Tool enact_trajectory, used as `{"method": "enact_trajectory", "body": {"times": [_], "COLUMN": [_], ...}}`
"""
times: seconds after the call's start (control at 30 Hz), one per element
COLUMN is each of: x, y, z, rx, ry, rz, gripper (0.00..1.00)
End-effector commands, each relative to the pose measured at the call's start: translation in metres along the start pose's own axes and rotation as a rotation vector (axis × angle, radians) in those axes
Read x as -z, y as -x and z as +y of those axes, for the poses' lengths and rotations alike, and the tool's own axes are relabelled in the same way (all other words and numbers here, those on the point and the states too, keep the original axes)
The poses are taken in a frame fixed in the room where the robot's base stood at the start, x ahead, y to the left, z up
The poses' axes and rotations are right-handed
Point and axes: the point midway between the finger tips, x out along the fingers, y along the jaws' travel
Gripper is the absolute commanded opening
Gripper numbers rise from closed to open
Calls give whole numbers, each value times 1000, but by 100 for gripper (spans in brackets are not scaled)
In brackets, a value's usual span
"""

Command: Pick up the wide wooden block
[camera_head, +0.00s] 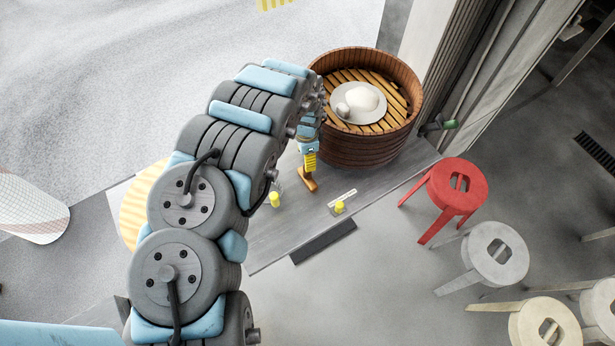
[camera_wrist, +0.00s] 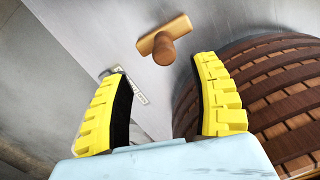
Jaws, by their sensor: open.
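The wide wooden block (camera_wrist: 181,27) is a light-brown bar with a darker round peg (camera_wrist: 164,50) standing out from its middle. It lies on the grey tabletop; in the head view its lower part (camera_head: 307,182) shows just below my gripper (camera_head: 310,160). In the wrist view my gripper (camera_wrist: 160,70) is open, its two yellow ridged fingers spread wide. The block lies beyond the fingertips, roughly centred between them, with nothing held. My arm and gripper partly cover the block in the head view.
A round wooden steamer (camera_head: 370,148) with a plate (camera_head: 342,115) of pale food stands close beside the gripper; its slatted wall (camera_wrist: 275,90) fills the wrist view's right. Yellow knobs (camera_head: 340,207) (camera_head: 274,199) sit near the table's front edge. A red stool (camera_head: 444,190) stands right.

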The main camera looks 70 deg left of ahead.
Motion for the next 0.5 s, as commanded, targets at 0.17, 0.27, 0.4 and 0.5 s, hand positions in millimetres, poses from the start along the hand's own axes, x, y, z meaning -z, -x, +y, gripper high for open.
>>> {"method": "enact_trajectory", "body": {"times": [0.17,0.27,0.4,0.5], "x": [1,0,0,1], "y": [-15,-23,-29,-31], "z": [-1,0,-1,-2], "rx": [2,-1,2,4], "ry": [1,1,3,2], "rz": [3,2,2,2], "gripper": [63,63,63,63]}}
